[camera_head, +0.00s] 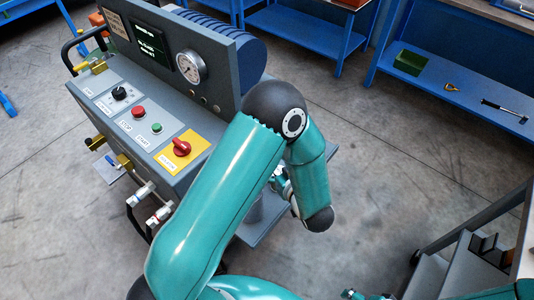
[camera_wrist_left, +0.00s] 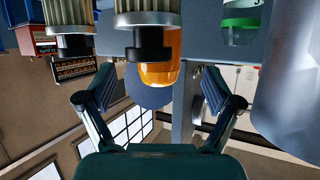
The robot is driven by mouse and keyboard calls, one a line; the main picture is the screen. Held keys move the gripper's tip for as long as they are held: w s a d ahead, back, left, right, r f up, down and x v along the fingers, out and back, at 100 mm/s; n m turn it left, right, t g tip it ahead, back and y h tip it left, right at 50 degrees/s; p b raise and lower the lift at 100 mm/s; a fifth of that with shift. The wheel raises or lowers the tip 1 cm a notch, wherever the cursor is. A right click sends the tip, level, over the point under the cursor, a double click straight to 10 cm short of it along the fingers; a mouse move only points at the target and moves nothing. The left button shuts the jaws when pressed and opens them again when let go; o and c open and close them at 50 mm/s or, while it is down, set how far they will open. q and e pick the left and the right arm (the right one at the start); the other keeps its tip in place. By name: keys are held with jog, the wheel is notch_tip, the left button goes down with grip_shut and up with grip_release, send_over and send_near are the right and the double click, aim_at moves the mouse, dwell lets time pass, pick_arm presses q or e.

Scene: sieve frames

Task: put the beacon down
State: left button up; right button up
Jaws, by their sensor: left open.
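An orange dome-like thing (camera_wrist_left: 162,72), which looks like the beacon, shows in the left wrist view, at the upper middle of the picture. It is partly covered by a black part (camera_wrist_left: 148,45) under a ribbed silver cylinder. My left gripper (camera_wrist_left: 154,80) is open, with its two fingers apart to the left and right of the orange thing in the picture. Neither finger visibly touches it, and I cannot tell the distance. In the head view my teal arm hides the left gripper, and the beacon does not show.
A grey control console (camera_head: 140,120) with a gauge, buttons and a red rotary switch stands left of my arm. Blue benches (camera_head: 460,95) stand at the back; one holds a green box (camera_head: 410,62). A large grey cylinder (camera_wrist_left: 290,90) is close at the wrist view's right.

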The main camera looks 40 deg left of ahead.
pick_arm(q)
jog(key=shift+x, duration=0.85)
jog(key=x, duration=0.1)
jog(key=p+x, duration=0.1)
jog(key=x, duration=0.2)
jog(key=shift+w+a+r+p, duration=0.2)
jog(key=shift+w+r+p, duration=0.1)
jog(key=shift+w, duration=0.1)
jog(key=shift+w+a+f, duration=0.25)
jog(key=shift+a, duration=0.05)
jog(key=c, duration=1.5)
